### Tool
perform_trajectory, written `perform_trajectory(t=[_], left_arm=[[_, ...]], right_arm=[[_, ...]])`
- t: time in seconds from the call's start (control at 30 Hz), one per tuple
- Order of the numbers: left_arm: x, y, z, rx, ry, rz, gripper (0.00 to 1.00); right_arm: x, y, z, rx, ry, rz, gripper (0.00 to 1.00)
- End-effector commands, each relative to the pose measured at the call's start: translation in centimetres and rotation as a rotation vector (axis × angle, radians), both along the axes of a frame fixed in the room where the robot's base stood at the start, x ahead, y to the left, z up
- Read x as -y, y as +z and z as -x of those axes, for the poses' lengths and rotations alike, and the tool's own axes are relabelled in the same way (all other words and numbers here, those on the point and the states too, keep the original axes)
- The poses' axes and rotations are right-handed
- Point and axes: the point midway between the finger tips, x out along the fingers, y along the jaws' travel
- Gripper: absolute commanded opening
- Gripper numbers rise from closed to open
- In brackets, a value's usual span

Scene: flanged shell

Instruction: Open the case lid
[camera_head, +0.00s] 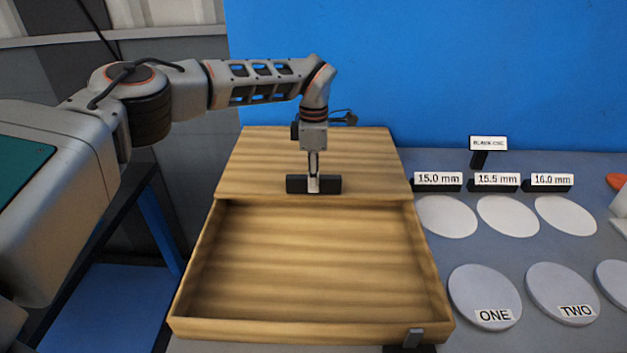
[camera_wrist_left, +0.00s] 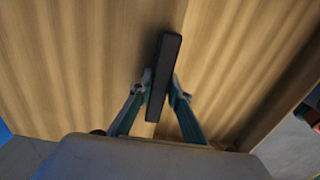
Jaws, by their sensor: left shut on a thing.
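The wooden case (camera_head: 310,328) stands on the table with its front part uncovered, so its empty inside shows. Its wooden lid (camera_head: 255,165) covers the back part. A black bar handle (camera_head: 297,184) sits at the lid's front edge; the handle also shows in the left wrist view (camera_wrist_left: 168,60). My left gripper (camera_head: 313,184) points down over the handle and is shut on it. In the left wrist view its two fingers (camera_wrist_left: 162,95) lie on either side of the handle. My right gripper is not in view.
Right of the case, several pale discs lie in two rows, including discs marked ONE (camera_head: 485,290) and TWO (camera_head: 560,287). Behind them stand size labels such as 15.0 mm (camera_head: 437,180). A blue wall (camera_head: 450,70) is behind.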

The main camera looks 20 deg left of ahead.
Motion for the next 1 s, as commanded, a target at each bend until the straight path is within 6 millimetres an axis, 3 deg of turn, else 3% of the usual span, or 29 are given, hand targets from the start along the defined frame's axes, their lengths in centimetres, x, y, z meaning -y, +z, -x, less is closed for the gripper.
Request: perform_trajectory(t=[0.17,0.2,0.23,0.67,0.77,1.0], left_arm=[[0.0,0.0,0.0,0.0,-0.001,0.0,0.0],[0.0,0.0,0.0,0.0,-0.001,0.0,0.27],[0.0,0.0,0.0,0.0,-0.001,0.0,0.34],[0.0,0.6,0.0,0.002,-0.001,0.0,0.34],[0.0,1.8,0.0,0.002,0.0,0.0,0.34],[0.0,6.7,-0.1,0.005,0.0,0.0,0.34]], right_arm=[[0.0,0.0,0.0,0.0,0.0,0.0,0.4],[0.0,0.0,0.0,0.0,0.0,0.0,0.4],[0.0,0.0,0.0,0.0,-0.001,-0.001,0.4],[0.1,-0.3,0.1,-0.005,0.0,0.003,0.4],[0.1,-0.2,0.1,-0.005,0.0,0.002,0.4],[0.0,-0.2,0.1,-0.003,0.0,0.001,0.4]])
